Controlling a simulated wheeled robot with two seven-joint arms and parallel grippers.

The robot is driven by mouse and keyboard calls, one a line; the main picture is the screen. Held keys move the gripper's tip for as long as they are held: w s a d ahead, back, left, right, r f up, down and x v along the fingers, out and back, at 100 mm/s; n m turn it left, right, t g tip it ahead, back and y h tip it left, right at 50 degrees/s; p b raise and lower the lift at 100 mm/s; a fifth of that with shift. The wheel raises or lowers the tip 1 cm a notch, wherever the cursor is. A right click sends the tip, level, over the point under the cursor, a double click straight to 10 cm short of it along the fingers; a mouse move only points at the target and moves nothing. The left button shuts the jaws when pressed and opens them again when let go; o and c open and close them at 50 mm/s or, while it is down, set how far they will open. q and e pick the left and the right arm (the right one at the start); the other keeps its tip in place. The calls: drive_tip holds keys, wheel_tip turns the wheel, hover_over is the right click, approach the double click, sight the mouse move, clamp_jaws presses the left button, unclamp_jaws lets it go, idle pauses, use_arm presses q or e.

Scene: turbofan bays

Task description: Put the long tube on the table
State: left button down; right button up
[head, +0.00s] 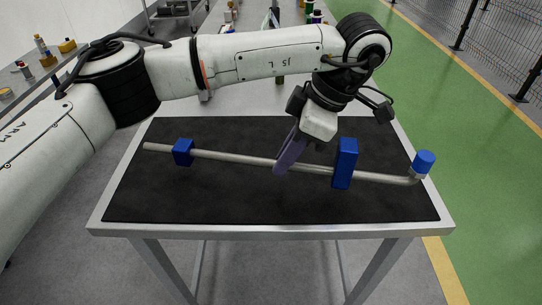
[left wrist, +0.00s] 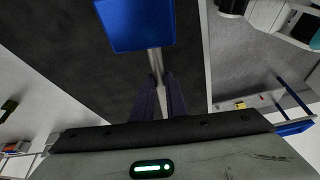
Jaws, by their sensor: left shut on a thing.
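The long tube (head: 235,159) is a thin metal pipe with a bent right end and a blue cap (head: 424,161). It lies lengthwise over the table's black mat (head: 250,205), with two blue blocks (head: 183,152) (head: 345,163) along it. I cannot tell whether it touches the mat. My left gripper (head: 283,166) comes down from above and is shut on the tube near its middle, left of the larger block. In the left wrist view the tube (left wrist: 154,62) runs between the fingers (left wrist: 160,97), and a blue block (left wrist: 136,24) shows beyond them. My right gripper is not in view.
The table's light metal rim (head: 270,231) surrounds the mat, and the capped end reaches near its right edge. Behind is another bench with bottles and small items (head: 313,17). A side bench on the left holds small items (head: 45,52). A fence (head: 500,50) stands at right.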

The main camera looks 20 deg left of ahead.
sight(262, 144)
use_arm(q)
drive_tip(key=n, duration=0.1)
drive_tip(key=w+n+g, duration=0.1)
drive_tip(key=n, duration=0.1)
drive_tip(key=r+n, duration=0.1)
drive_tip(key=n, duration=0.1)
drive_tip(key=shift+w+a+r+g+h, duration=0.1)
drive_tip(key=shift+w+a+g+h, duration=0.05)
drive_tip(key=shift+a+g+h, duration=0.2)
drive_tip(key=w+a+r+n+t+h+p, duration=0.1)
drive_tip(key=w+a+r+n+t+h, duration=0.2)
drive_tip(key=n, duration=1.4)
drive_tip(key=w+a+r+n+h+p, duration=0.1)
drive_tip(key=w+a+n+h+p, duration=0.3)
drive_tip(key=n, duration=1.2)
drive_tip(key=shift+h, duration=0.45)
drive_tip(key=f, duration=0.3)
drive_tip(key=f+b, duration=0.1)
drive_tip(key=f, duration=0.2)
drive_tip(key=s+d+f+b, duration=0.1)
drive_tip(key=f, duration=0.2)
drive_tip(key=shift+s+f, duration=0.1)
drive_tip(key=c, duration=1.9)
unclamp_jaws()
drive_tip(key=shift+f, duration=0.1)
drive_tip(key=shift+o, duration=0.7)
